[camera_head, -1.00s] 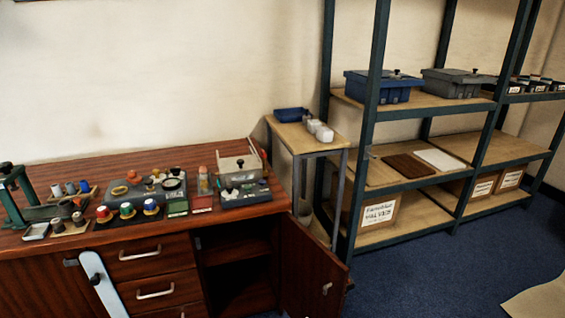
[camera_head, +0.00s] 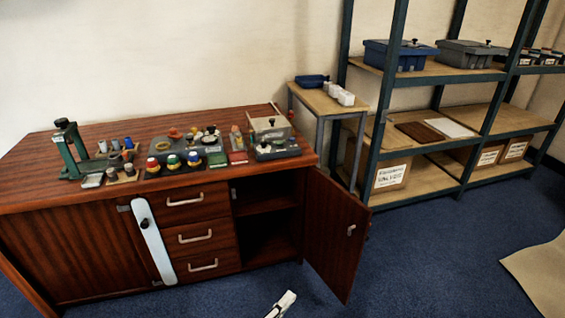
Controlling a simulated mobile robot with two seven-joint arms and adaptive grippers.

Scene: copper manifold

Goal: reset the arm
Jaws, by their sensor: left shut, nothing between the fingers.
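My left gripper (camera_head: 283,303) shows small and pale at the bottom edge, over the blue floor in front of the open cabinet. It is shut and empty, touching nothing that I can see. The rest of its arm is out of the picture. My right gripper is not in view.
A wooden cabinet (camera_head: 80,255) has its right door (camera_head: 335,240) swung open; its top holds a green press (camera_head: 68,148) and several small parts. A side table (camera_head: 312,97) and metal shelving (camera_head: 415,145) stand right.

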